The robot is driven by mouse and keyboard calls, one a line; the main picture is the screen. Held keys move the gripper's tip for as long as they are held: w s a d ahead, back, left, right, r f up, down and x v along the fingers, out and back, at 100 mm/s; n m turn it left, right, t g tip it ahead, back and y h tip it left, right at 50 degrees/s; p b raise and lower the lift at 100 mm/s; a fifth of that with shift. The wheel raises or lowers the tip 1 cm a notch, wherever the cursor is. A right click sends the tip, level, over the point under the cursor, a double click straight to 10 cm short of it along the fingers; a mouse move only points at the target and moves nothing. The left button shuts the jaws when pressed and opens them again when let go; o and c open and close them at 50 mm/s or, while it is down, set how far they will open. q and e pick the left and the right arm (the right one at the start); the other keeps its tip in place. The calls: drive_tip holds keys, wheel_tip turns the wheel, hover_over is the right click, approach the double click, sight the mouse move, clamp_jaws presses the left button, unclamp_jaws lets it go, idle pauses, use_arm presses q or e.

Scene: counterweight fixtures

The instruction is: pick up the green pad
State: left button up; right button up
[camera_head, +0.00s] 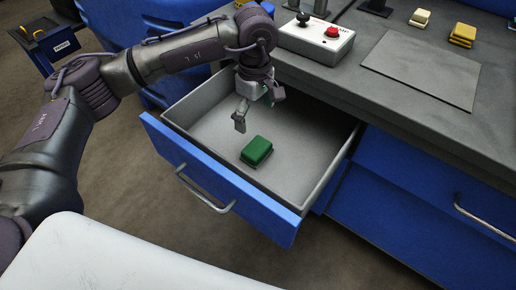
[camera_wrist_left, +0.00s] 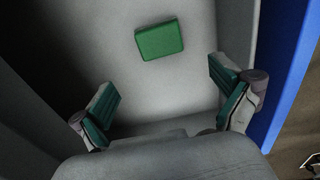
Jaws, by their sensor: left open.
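The green pad (camera_head: 256,151) lies flat on the grey floor of the open drawer (camera_head: 214,181). In the left wrist view the green pad (camera_wrist_left: 159,40) is ahead of the fingers, towards the top of the picture, with nothing touching it. My left gripper (camera_head: 254,106) is over the drawer, behind and above the pad in the head view. In the left wrist view my left gripper (camera_wrist_left: 166,100) has its two green-faced fingers wide apart with nothing between them. My right gripper is not in view.
The drawer's blue front with its handle (camera_head: 205,192) and its side walls surround the pad. The grey worktop (camera_head: 390,112) beside it carries a control box (camera_head: 316,38) with a red button, a flat plate (camera_head: 421,69) and yellow pads (camera_head: 462,35). The drawer floor around the pad is clear.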

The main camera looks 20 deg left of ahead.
sight(256, 146)
use_arm(q)
wheel_tip(256, 146, down, 8)
drive_tip(key=shift+r, duration=0.15)
wheel_tip(256, 146, down, 5)
drive_tip(key=shift+d+r+b, duration=0.1)
drive_tip(key=shift+b, duration=0.25)
drive_tip(key=shift+f, duration=0.25)
drive_tip(key=c, duration=1)
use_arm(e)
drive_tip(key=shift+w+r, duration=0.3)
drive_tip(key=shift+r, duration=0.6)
use_arm(q)
drive_tip(key=shift+r, duration=0.1)
drive_tip(key=shift+r, duration=0.55)
drive_tip(key=r, duration=0.1)
drive_tip(key=d+r, duration=0.1)
drive_tip(key=r, duration=0.1)
drive_tip(key=shift+d+r, duration=0.15)
drive_tip(key=shift+r, duration=0.15)
drive_tip(key=d+r, duration=0.2)
drive_tip(key=d, duration=0.1)
drive_tip(key=d+r, duration=0.2)
drive_tip(key=d, duration=0.2)
drive_tip(key=d+r, duration=0.2)
drive_tip(key=d, duration=0.1)
drive_tip(key=shift+s+d+r, duration=0.1)
drive_tip(key=shift+s+d, duration=0.05)
drive_tip(key=shift+d, duration=0.05)
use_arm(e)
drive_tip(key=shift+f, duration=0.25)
